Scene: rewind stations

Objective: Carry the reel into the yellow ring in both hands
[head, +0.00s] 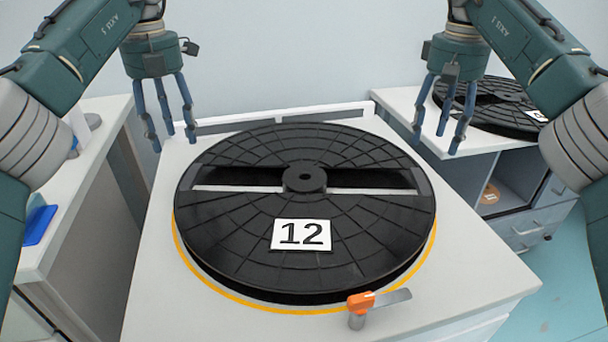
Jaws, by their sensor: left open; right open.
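A large black reel (250,240) with a white label reading 12 lies flat on a white cabinet top in the middle of the head view. A yellow ring (240,300) shows on the cabinet top along the reel's front and sides; the reel covers the rest of it. My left gripper (170,140) is open and empty above the reel's back left edge, fingers pointing down. My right gripper (435,140) is open and empty above the back right edge, fingers pointing down. Neither gripper appears to touch the reel.
An orange-handled lever (362,303) stands at the cabinet's front, close to the reel's rim. A second black reel (500,105) lies on another cabinet (400,105) at the right. A counter (60,225) with a blue item (38,223) stands at the left. A low rail (280,119) runs behind the reel.

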